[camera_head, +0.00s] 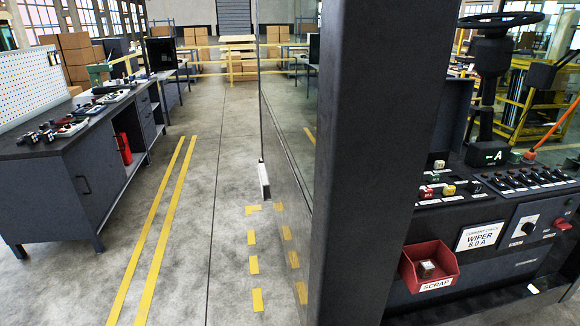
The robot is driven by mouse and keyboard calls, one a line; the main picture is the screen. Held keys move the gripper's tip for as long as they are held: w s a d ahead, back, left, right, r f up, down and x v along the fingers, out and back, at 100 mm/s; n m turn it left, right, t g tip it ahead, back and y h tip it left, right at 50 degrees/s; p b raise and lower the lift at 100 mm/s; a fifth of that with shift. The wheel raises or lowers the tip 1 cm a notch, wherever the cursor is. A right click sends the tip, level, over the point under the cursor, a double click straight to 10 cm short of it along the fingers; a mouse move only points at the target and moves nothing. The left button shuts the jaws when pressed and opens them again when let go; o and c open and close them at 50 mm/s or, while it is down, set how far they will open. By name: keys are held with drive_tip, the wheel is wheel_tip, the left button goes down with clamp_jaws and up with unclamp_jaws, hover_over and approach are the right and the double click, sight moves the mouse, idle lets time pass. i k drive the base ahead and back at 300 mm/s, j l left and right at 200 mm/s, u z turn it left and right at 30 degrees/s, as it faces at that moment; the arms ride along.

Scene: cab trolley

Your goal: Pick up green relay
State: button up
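Several small coloured blocks sit in a relay panel on the dark console at the right. Among them are a red block (426,192), a yellow block (448,190) and a dark block (473,187). My gripper is not in view.
A wide dark post (385,150) stands in front of the console's left. A steering wheel (500,20) rises behind the console. A workbench (60,190) stands left; the floor between is clear.

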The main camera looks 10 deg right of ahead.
sight(515, 158)
drive_tip(key=z, duration=1.6)
